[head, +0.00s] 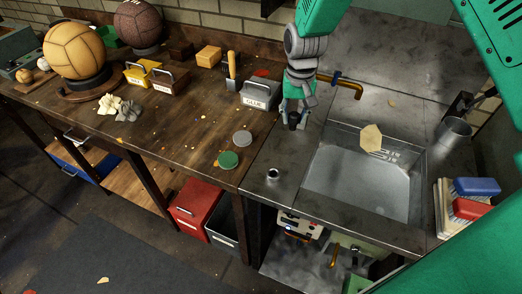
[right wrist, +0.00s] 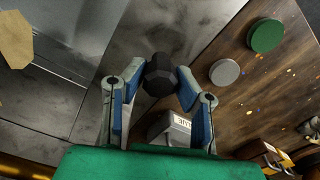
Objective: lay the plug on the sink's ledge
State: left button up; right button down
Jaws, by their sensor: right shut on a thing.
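My right gripper (head: 293,122) is over the metal ledge (head: 258,188) at the left of the sink basin (head: 360,185). It is shut on a dark, faceted plug, which also shows between the blue-lined fingers in the right wrist view (right wrist: 160,75). In the head view the fingers partly hide the plug. Whether the plug touches the metal below it, I cannot tell. My left gripper is not in view.
A small metal fitting (head: 272,174) stands on the front of the ledge. A grey GLUE box (head: 260,95) stands just left of the gripper. A brass tap (head: 345,85) is behind. Green (head: 228,160) and grey (head: 242,138) lids lie on the wooden bench.

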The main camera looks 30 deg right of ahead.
aim_at(290, 123)
jog(key=f, duration=0.2)
jog(key=a+f, duration=0.1)
jog(key=f, duration=0.1)
jog(key=shift+f+p, duration=0.3)
jog(key=shift+f, duration=0.1)
jog(key=shift+a+f, duration=0.2)
jog(key=shift+f, duration=0.1)
jog(key=f, duration=0.3)
jog(key=shift+a+f, duration=0.15)
jog(key=shift+a, duration=0.15)
jog(key=shift+d+f, duration=0.15)
jog(key=shift+f, duration=0.15)
jog(key=shift+d+f, duration=0.1)
jog(key=shift+d, duration=0.3)
jog(key=c, duration=1.3)
grip_release()
jog(key=shift+o, duration=0.2)
jog(key=shift+a, duration=0.35)
jog(key=shift+r, duration=0.5)
jog(key=r, duration=0.6)
jog(key=r+b, duration=0.1)
jog(key=r, duration=0.3)
jog(key=shift+d+r, duration=0.1)
jog(key=shift+d, duration=0.15)
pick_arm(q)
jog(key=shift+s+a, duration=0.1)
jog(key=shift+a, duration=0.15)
pick_arm(e)
jog(key=shift+a+r, duration=0.2)
jog(key=shift+r, duration=0.3)
